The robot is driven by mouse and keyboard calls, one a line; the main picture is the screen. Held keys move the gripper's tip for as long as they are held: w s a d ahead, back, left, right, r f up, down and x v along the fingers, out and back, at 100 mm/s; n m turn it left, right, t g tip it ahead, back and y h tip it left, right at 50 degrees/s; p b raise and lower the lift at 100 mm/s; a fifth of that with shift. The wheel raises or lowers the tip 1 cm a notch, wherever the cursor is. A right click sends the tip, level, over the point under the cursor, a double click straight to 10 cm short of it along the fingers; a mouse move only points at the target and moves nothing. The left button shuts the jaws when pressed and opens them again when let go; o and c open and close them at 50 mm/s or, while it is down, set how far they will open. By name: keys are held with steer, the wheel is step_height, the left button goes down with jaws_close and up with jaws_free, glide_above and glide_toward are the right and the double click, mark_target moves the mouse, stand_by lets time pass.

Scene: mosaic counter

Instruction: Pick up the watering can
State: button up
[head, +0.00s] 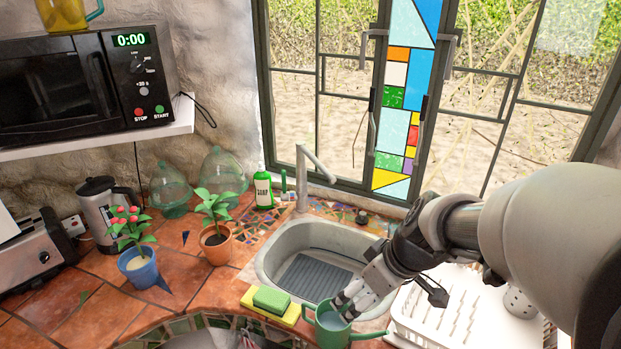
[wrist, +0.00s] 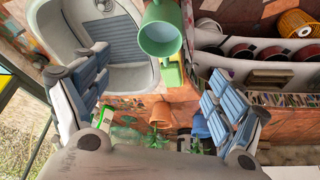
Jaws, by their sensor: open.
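The green watering can (head: 331,334) stands at the front edge of the sink, in the lower middle of the head view. In the wrist view the can (wrist: 160,38) is at the top centre, its round open mouth facing the camera. My gripper (head: 354,298) is close above the can in the head view, its fingers overlapping the can's rim. In the wrist view my gripper (wrist: 158,72) is open, with its fingers wide apart to the left and right and nothing held between them. I cannot tell whether a finger touches the can.
The sink (head: 264,270) lies behind the can. A green sponge (head: 271,299) on a yellow one is left of it. A white dish rack (head: 440,325) is at the right. Potted plants (head: 216,248) (head: 138,270) and a soap bottle (head: 263,190) stand farther back.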

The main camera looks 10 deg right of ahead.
steer(key=shift+o, duration=0.2)
steer(key=shift+w+d+f, duration=0.15)
steer(key=shift+f, duration=0.35)
steer(key=b, duration=0.4)
glide_toward(335, 317)
step_height(335, 317, up, 2)
steer(key=s+a, duration=0.2)
steer(key=b+x, duration=0.2)
steer(key=x, duration=0.3)
steer(key=shift+s+a, duration=0.1)
steer(key=shift+a, duration=0.1)
